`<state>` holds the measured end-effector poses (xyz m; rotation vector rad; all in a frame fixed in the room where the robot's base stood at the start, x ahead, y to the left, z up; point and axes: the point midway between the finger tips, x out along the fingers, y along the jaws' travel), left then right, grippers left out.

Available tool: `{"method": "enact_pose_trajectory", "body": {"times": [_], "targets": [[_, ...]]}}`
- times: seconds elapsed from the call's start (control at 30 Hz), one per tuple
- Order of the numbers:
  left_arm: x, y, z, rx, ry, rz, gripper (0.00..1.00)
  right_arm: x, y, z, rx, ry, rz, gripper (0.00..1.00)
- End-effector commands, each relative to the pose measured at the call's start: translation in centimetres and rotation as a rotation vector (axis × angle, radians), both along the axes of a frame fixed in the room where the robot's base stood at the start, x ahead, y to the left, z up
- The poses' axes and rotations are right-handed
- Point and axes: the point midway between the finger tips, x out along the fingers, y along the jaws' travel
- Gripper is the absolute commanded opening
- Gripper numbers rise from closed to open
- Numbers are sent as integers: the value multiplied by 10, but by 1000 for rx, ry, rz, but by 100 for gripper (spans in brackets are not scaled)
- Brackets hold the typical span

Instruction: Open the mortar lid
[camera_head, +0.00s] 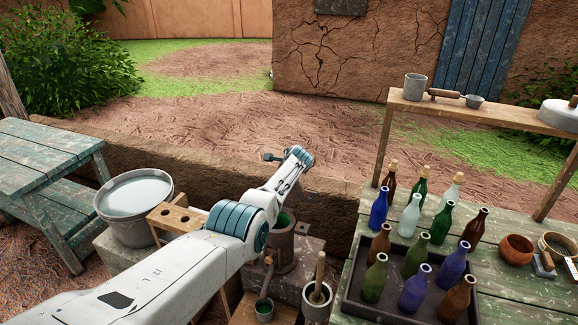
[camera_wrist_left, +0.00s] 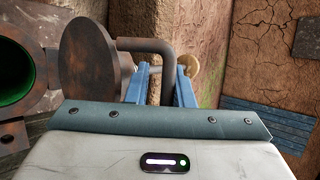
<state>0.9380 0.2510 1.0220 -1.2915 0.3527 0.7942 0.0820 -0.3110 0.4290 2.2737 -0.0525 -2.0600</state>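The mortar is a rusty brown cylinder (camera_head: 284,252) with a green inside, standing on a block behind my left arm in the head view. Its open mouth with green inside also shows at the left of the left wrist view (camera_wrist_left: 14,72). The lid (camera_wrist_left: 88,62) is a round rusty disc beside the mouth, swung clear of it. A grey bent handle (camera_wrist_left: 150,45) sticks out from the lid. My left gripper (camera_wrist_left: 163,75) has its blue fingers apart, with the handle's bent end between them; contact is unclear. The lid is not clearly visible in the head view. My right gripper is not in view.
A metal bucket (camera_head: 135,207) stands left of my arm, near a green bench (camera_head: 45,150). At right, a table (camera_head: 520,300) holds a dark tray (camera_head: 352,288) with several bottles. A pestle stands in a pot (camera_head: 317,298) in front. A low mud wall runs behind.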

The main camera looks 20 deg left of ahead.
Motion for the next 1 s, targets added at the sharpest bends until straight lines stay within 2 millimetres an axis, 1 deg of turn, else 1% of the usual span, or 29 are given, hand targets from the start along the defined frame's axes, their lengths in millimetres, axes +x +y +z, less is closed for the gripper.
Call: {"method": "enact_pose_trajectory", "body": {"times": [0.03, 0.57, 0.8, 1.0], "targets": [[0, -2, 8, -1, -1, -1, 20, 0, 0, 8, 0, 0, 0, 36], [0, -15, 49, 1, -12, -2, 20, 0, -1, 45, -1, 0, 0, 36], [1, -22, 72, 0, -24, -4, 20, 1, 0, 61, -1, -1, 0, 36], [-1, -28, 81, 1, -18, -4, 20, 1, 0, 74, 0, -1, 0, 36]]}}
